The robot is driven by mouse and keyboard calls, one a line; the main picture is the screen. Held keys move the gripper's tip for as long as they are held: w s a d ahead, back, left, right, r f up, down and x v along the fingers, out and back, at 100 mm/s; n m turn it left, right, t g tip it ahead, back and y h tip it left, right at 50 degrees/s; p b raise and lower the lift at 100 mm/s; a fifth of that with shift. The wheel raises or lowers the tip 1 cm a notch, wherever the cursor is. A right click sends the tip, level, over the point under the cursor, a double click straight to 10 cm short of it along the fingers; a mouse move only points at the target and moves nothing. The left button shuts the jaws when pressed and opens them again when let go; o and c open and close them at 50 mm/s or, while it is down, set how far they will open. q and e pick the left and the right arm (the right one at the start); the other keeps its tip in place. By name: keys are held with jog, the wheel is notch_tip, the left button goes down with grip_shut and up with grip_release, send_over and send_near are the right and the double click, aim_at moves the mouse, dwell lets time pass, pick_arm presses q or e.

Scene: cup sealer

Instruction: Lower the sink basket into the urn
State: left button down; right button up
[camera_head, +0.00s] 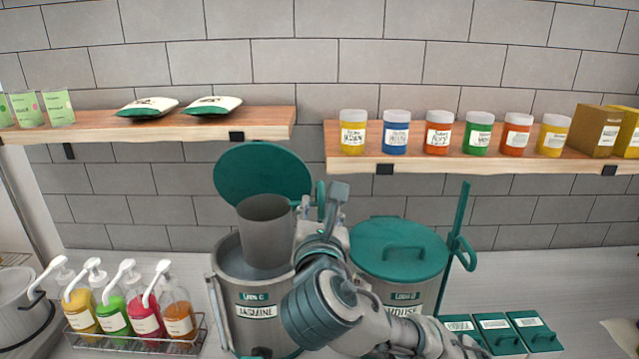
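The sink basket (264,236) is a grey, slightly tapered cup, upright or nearly so, over the mouth of the open jasmine urn (256,318). Its lower end shows within the urn's opening and its rim stands well above the urn's rim. The urn's teal lid (262,172) is raised behind it. My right gripper (318,208) is at the basket's right edge and appears shut on it; the exact finger contact is partly hidden by my wrist. My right arm covers the urn's right side. My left gripper is out of view.
A second urn with a closed teal lid (398,250) stands close on the right, with an upright teal handle (460,245) beside it. A wire rack of pump bottles (135,340) is at left. Teal boxes (500,334) lie at right. Shelves with jars (437,132) hang above.

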aim_at(321, 204)
jog(key=w+p, duration=0.1)
jog(key=w, duration=0.3)
jog(key=shift+w, duration=0.35)
jog(key=shift+w+d+f, duration=0.1)
jog(key=shift+w+d, duration=0.1)
jog(key=shift+w, duration=0.15)
grip_shut()
